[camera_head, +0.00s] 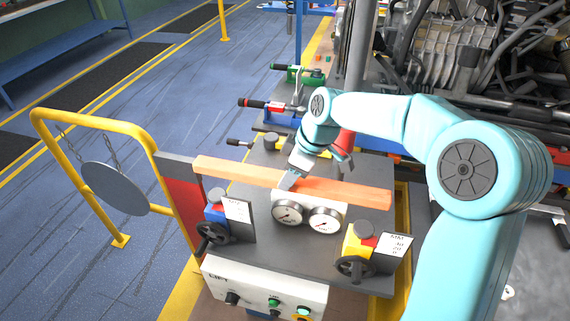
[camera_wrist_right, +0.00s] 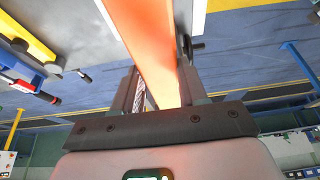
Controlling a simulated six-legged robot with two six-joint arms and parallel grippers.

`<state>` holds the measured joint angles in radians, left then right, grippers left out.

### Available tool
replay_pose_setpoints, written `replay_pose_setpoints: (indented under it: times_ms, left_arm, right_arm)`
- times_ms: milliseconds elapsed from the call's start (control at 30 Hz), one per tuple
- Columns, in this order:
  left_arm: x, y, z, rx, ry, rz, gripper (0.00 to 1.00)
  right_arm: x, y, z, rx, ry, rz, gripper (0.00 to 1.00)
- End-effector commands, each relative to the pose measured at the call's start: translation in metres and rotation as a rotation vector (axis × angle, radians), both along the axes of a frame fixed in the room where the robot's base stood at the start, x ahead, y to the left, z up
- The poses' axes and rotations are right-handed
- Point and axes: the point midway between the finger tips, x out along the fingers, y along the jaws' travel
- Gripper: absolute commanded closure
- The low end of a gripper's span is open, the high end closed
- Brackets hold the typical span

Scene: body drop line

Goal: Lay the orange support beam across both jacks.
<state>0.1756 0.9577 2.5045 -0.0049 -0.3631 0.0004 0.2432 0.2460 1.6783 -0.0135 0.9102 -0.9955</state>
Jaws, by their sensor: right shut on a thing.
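The orange support beam (camera_head: 235,172) lies roughly level across the grey bench top, behind the gauges in the head view. In the right wrist view the beam (camera_wrist_right: 150,45) runs between the two fingers of the gripper (camera_wrist_right: 160,92). A jack with a blue and red body and black handwheel (camera_head: 215,212) stands at the left front. A jack with a yellow and red body (camera_head: 361,240) stands at the right front. Whether the beam touches any support is unclear. My left gripper is out of view.
Two round gauges (camera_head: 288,212) sit between the jacks. A white control box (camera_head: 262,290) is at the front. A yellow rail (camera_head: 100,120) with a hanging grey disc (camera_head: 113,188) stands left. Green and red-handled tools (camera_head: 297,74) lie behind, and machinery fills the back right.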

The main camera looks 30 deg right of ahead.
Motion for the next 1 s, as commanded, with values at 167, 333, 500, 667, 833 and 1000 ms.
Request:
replay_pose_setpoints:
  times_ms: [167, 333, 500, 667, 833, 1000]
  left_arm:
    - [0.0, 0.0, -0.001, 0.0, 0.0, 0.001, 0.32]
    - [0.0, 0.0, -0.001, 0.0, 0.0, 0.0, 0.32]
    - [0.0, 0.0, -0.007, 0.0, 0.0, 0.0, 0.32]
    - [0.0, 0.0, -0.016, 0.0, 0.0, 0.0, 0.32]
    - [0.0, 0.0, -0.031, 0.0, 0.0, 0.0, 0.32]
    - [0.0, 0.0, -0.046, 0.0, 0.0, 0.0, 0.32]
  right_arm:
    - [-0.003, 0.001, 0.001, -0.001, -0.005, -0.002, 1.0]
    - [-0.005, 0.001, 0.001, 0.0, -0.005, -0.002, 1.0]
    - [-0.007, 0.0, -0.001, 0.004, -0.01, 0.0, 1.0]
    - [-0.007, 0.0, -0.012, 0.005, -0.009, 0.0, 1.0]
    - [-0.006, 0.0, -0.029, 0.004, -0.008, 0.0, 1.0]
    - [-0.005, 0.0, -0.046, 0.004, -0.008, 0.0, 1.0]
